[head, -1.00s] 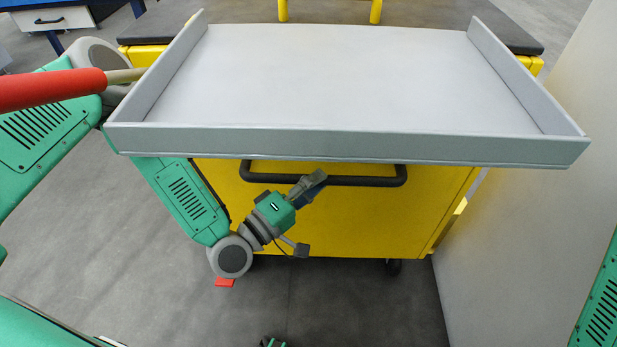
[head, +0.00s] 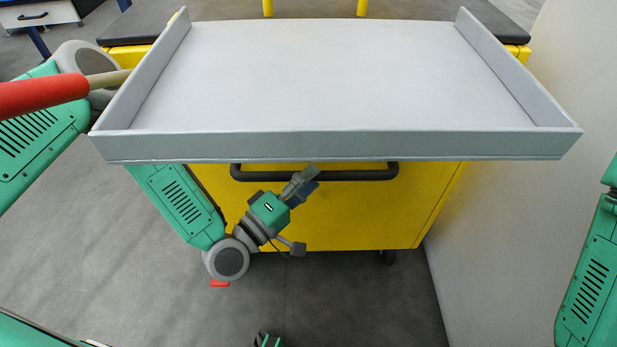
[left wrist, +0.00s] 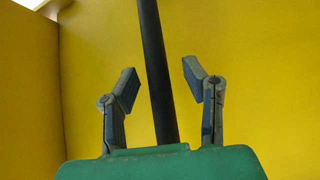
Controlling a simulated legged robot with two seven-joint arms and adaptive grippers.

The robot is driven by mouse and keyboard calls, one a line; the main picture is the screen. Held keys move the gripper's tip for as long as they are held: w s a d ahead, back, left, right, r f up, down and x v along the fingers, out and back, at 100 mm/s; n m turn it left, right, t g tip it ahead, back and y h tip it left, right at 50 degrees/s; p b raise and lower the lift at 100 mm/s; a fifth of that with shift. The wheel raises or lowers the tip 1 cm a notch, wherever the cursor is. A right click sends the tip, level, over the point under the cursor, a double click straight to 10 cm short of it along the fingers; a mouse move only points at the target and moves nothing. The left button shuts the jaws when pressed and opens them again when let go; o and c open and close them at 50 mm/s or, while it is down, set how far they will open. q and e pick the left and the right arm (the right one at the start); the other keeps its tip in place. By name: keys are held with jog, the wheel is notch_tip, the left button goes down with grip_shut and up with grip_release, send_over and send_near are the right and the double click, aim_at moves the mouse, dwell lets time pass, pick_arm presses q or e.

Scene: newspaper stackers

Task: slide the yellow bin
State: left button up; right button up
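The yellow bin (head: 350,215) is a wheeled box under a grey tray, with a black bar handle (head: 360,175) across its upper front. My left gripper (head: 304,182) is in front of the handle, below the tray's front lip. In the left wrist view, the left gripper (left wrist: 157,80) is open, with one finger on each side of the black handle (left wrist: 155,65). Gaps show between the bar and both fingers. I cannot tell how deep the bar sits between them. My right gripper is not in view; only part of my right arm shows at the right edge.
The grey tray (head: 335,146) with raised sides overhangs the bin's front. A pale wall (head: 510,240) stands close on the right. A red-gripped bar (head: 45,96) crosses at the left. Grey floor (head: 120,265) is open in front and to the left.

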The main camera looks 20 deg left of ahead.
pick_arm(q)
jog(key=v, duration=1.2)
jog(key=x, duration=1.2)
jog(key=shift+w+r, duration=0.1)
jog(key=shift+r, duration=0.05)
jog(key=shift+w+a, duration=0.1)
jog(key=shift+w, duration=0.25)
